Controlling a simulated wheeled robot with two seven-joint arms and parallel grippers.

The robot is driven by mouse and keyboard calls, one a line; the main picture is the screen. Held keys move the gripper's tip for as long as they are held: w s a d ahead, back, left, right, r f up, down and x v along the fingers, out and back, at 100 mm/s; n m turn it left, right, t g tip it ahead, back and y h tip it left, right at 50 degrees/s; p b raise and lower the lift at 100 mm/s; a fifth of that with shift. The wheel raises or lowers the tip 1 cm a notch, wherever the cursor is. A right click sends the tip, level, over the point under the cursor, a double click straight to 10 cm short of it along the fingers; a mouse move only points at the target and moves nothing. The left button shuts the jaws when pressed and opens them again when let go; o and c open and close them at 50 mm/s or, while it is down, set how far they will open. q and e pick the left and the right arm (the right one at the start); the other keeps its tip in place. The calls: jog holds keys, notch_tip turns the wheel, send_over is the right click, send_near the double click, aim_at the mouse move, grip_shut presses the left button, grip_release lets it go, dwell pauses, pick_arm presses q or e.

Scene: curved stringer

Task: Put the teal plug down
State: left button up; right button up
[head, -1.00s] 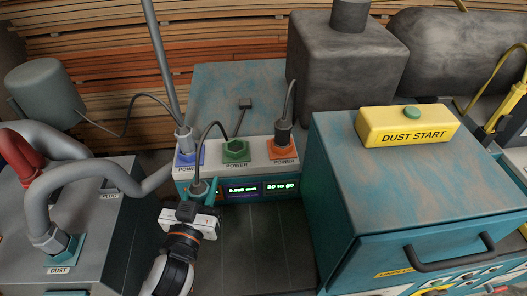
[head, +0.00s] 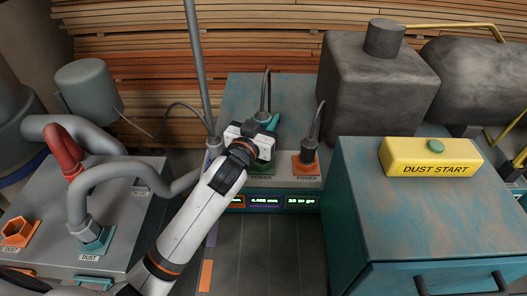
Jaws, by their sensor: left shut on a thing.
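My left gripper (head: 262,127) reaches in from below and is shut on the teal plug (head: 266,115). The plug's dark cable rises straight up from it. The gripper and plug are at the green POWER socket (head: 266,167), which is mostly hidden behind my gripper and wrist. I cannot tell whether the plug is seated in the socket or held above it. My right gripper is not in view.
Right of it, a dark plug (head: 309,150) stands in the orange POWER socket (head: 306,168). The blue POWER socket (head: 213,150) is partly behind my arm. A teal cabinet (head: 440,215) with a yellow DUST START box (head: 430,157) stands right. Grey hoses (head: 120,172) fill the left.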

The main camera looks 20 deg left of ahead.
pick_arm(q)
notch_tip(320, 180, down, 7)
jog(key=shift+f, duration=0.4)
jog(key=shift+f, duration=0.15)
jog(key=o, duration=1)
